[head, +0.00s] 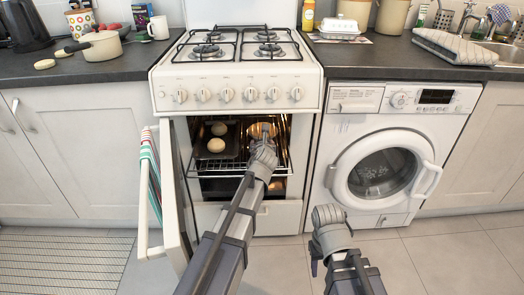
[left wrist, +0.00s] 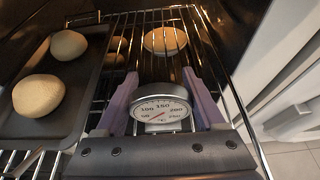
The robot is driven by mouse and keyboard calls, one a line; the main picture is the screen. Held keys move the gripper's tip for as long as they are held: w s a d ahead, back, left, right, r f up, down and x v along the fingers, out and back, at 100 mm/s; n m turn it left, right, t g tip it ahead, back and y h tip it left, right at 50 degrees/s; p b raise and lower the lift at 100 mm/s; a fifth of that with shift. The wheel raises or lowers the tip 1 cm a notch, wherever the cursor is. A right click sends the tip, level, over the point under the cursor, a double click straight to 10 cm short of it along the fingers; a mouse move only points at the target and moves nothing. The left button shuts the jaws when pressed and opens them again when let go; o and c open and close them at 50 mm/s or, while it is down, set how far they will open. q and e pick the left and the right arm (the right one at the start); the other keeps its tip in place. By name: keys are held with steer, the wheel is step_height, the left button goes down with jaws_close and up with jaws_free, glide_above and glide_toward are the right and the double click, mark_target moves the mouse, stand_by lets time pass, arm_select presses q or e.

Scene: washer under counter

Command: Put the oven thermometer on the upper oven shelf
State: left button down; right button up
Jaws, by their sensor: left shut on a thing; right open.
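The oven thermometer (left wrist: 160,112), with a round white dial and metal rim, is between the purple fingers of my left gripper (left wrist: 161,78). The gripper is shut on it. In the head view my left gripper (head: 264,150) reaches into the open oven and hides the thermometer. The upper oven shelf (left wrist: 122,50) is a wire rack beneath and ahead of the thermometer; it also shows in the head view (head: 238,166). I cannot tell whether the thermometer touches the wires. My right gripper (head: 328,214) is open and empty in front of the washer.
A dark tray (left wrist: 72,122) with two pale dough rounds occupies the shelf's left side. A round pale item (left wrist: 165,41) shows farther back; its level is unclear. The oven door (head: 172,200) stands open at left, with a striped towel (head: 151,172). The washer (head: 385,160) is at right.

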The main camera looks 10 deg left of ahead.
arm_select(q)
steer(key=shift+f, duration=0.2)
arm_select(e)
steer(key=shift+f, duration=0.25)
arm_select(q)
steer(key=shift+f, duration=0.1)
steer(key=shift+f, duration=0.15)
jaws_free()
arm_select(e)
steer(key=shift+f, duration=0.1)
arm_select(q)
steer(key=shift+r, duration=0.35)
steer(key=p+v, duration=0.4)
steer(key=v, duration=0.8)
steer(key=shift+p, duration=0.4)
arm_select(e)
step_height(320, 180, up, 5)
steer(key=shift+f, duration=0.1)
